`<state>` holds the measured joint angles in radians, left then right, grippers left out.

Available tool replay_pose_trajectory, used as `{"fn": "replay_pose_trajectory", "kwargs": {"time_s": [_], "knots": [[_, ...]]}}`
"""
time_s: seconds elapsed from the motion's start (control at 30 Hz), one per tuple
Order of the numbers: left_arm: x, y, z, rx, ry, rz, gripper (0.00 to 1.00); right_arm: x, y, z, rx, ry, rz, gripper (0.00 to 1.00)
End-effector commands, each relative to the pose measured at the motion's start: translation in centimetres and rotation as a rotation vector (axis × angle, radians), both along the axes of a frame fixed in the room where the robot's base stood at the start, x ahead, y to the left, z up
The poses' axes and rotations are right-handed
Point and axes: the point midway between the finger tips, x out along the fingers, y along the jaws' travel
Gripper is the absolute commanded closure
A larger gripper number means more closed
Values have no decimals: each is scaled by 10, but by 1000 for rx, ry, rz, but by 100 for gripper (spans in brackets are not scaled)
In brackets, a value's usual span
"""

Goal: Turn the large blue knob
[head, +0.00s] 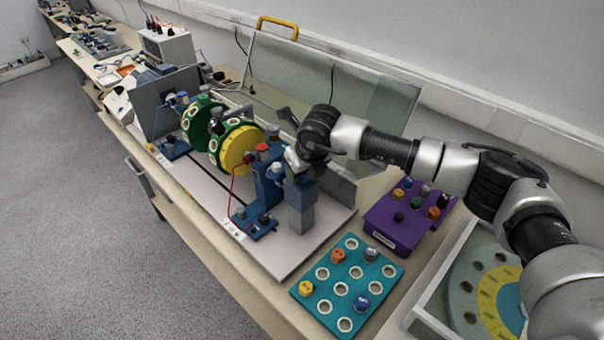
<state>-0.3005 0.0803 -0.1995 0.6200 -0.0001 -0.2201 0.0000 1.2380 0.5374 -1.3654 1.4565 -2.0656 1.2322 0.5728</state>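The apparatus with a green-and-yellow drum (238,148) has a blue stand (268,190) at its right end. My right arm reaches in from the right, and its gripper (297,165) is at the top right of this stand. Its fingertips are small and partly hidden, so I cannot tell whether they are open, shut or touching anything. A blue knob (362,302) sits on the teal board in front, well apart from the gripper. A smaller blue knob (408,182) is on the purple box. I cannot tell which blue part is the large knob. My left gripper is out of view.
The teal board (311,287) and purple box (385,240) stand right of the apparatus. A tray with a round dial (470,290) is at the lower right. A clear upright panel (360,95) stands behind. Open floor (70,200) lies left of the bench.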

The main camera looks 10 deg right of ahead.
Motion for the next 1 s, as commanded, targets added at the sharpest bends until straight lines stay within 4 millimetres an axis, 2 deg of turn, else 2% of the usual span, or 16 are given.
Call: {"fn": "replay_pose_trajectory", "kwargs": {"time_s": [0.57,0.6,0.73,1.0], "knots": [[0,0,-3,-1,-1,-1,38,1,0,3,1,-4,-31,76],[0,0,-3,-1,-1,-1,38,1,0,3,1,-4,-31,48],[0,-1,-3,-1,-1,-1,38,1,0,2,0,-2,-30,28],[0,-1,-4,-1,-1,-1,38,0,0,1,0,-1,-30,27]]}}
